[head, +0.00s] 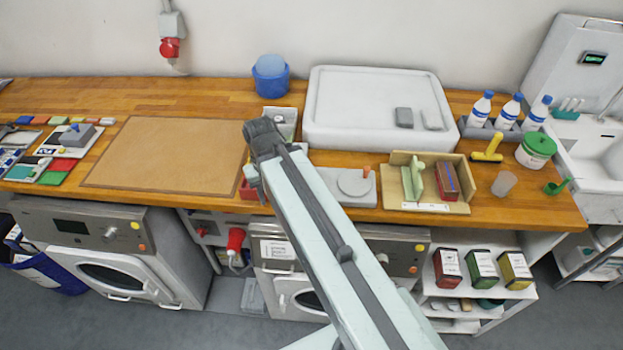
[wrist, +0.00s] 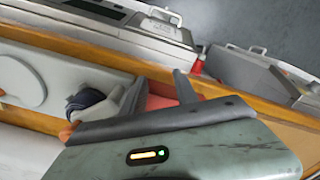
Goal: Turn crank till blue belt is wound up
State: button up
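A grey-white base plate (head: 335,198) lies near the counter's front edge, with a round disc (head: 353,183) and an upright orange knob (head: 367,171) by it. The wrist view shows the disc (wrist: 20,83) at the left. A dark blue roll (wrist: 84,98), seemingly the belt, sits right of the disc, with an orange piece (wrist: 66,132) below it. My gripper (wrist: 160,86) is open, its fingers apart over a red surface, beside the roll. I cannot tell whether a finger touches the roll. In the head view my arm hides the roll and most of my gripper.
A brown mat (head: 165,155) lies left of my arm, clear. A white basin (head: 375,105) stands behind. Washing machines (head: 105,250) stand below the counter's front edge.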

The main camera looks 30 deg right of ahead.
notch_tip(320, 180, up, 8)
jog(key=p, duration=0.7)
jog(key=shift+p, duration=0.35)
jog(key=shift+d, duration=0.1)
